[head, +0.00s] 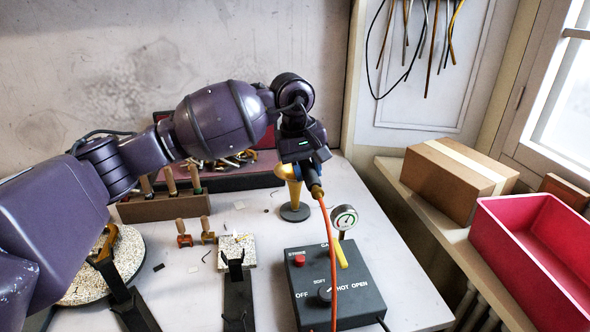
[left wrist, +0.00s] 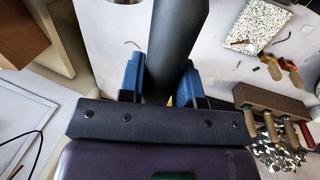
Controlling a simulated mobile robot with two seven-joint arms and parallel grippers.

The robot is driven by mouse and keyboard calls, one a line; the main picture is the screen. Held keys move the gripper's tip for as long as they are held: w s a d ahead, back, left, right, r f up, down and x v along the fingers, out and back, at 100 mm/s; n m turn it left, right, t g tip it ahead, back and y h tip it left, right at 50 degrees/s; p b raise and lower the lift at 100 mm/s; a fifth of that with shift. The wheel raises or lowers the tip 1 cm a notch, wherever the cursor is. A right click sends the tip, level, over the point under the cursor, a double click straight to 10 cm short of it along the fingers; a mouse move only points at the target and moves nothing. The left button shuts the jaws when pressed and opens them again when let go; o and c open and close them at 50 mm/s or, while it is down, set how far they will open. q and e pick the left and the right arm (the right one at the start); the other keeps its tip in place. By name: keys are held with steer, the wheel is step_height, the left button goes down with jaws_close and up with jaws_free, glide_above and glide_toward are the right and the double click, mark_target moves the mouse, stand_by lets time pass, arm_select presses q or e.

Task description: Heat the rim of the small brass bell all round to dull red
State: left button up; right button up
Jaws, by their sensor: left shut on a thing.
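My left gripper (head: 308,178) is shut on the torch (head: 318,179), from whose lower end an orange hose (head: 331,240) runs down. In the left wrist view, the blue fingertips (left wrist: 161,85) are on either side of the torch's dark grey body (left wrist: 178,40). A yellow stand (head: 292,197) on a dark round foot is close behind the torch; I cannot tell whether they touch. A brass-coloured piece (head: 106,243), perhaps the small bell, is at the round speckled board on the left, partly hidden by my arm. I see no flame or red glow.
The dark control box (head: 334,283) with knob and gauge (head: 344,217) stands at the front right. A speckled block (head: 236,249) and wooden-handled tools (head: 195,232) lie mid-bench. A tool rack (head: 160,208) stands behind. A red bin (head: 540,250) and cardboard box (head: 455,180) are right.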

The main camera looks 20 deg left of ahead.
steer(key=shift+s, duration=0.1)
stand_by(0.3)
arm_select(q)
steer(key=shift+s+a+r, duration=0.1)
steer(key=shift+s+a, duration=0.25)
steer(key=shift+s, duration=0.3)
steer(key=s, duration=0.1)
steer(key=s+a+p, duration=0.1)
steer(key=s, duration=0.1)
steer(key=shift+a, duration=0.25)
arm_select(e)
steer(key=shift+w+r, duration=0.25)
steer(key=shift+r, duration=0.35)
steer(key=shift+w+r, duration=0.2)
steer(key=shift+r, duration=0.35)
steer(key=shift+s+f, duration=0.2)
steer(key=shift+s, duration=0.2)
steer(key=shift+w+r, duration=0.1)
steer(key=shift+w, duration=0.2)
steer(key=shift+w+r, duration=0.1)
steer(key=shift+w, duration=0.15)
